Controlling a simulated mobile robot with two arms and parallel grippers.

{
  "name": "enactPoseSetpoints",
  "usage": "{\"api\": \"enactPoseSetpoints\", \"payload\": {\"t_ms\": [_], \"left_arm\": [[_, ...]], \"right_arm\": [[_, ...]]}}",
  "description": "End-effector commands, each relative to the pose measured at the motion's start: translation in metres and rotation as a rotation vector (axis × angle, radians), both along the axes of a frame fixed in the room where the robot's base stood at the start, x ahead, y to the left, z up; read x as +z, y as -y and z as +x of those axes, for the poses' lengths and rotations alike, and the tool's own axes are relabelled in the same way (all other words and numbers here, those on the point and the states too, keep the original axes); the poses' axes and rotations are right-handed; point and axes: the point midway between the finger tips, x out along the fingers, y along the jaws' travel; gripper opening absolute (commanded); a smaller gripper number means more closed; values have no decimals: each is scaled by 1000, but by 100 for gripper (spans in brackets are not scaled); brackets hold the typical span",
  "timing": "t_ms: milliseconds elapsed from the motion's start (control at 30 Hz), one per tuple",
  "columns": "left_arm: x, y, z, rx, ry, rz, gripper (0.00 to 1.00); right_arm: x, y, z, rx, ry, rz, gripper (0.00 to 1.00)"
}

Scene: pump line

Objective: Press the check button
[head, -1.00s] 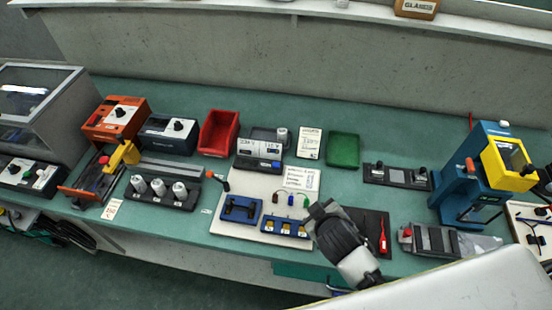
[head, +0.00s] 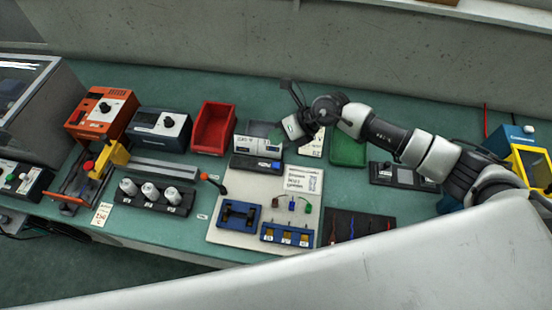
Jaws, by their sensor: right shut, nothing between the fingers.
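A grey and black tester (head: 255,139) with a display stands at the back of the pale board, in the middle of the bench. A small blue patch (head: 275,165) shows at its lower front right. I cannot tell for sure which part is the check button. My right gripper (head: 280,138) is shut and empty, over the tester's right end. It hides that end, and I cannot tell whether it touches. My left gripper is not in view.
A red bin (head: 214,127) stands left of the tester, and a green tray (head: 348,150) lies to the right, partly behind my arm. Blue holders (head: 239,216) sit on the pale board (head: 222,190). Orange (head: 100,112) and dark (head: 159,131) units stand further left.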

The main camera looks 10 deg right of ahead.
Motion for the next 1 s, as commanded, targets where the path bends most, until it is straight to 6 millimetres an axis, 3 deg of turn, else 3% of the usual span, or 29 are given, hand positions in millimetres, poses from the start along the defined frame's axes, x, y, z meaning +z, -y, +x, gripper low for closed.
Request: {"api": "enactPoseSetpoints", "payload": {"t_ms": [200, 467, 1000], "left_arm": [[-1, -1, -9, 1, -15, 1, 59], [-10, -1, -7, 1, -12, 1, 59], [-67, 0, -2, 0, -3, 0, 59]], "right_arm": [[0, -1, 0, -1, -1, 4, 0], [-11, -1, 0, -1, -1, 6, 0], [-80, -2, 0, -2, -1, 9, 0]]}}
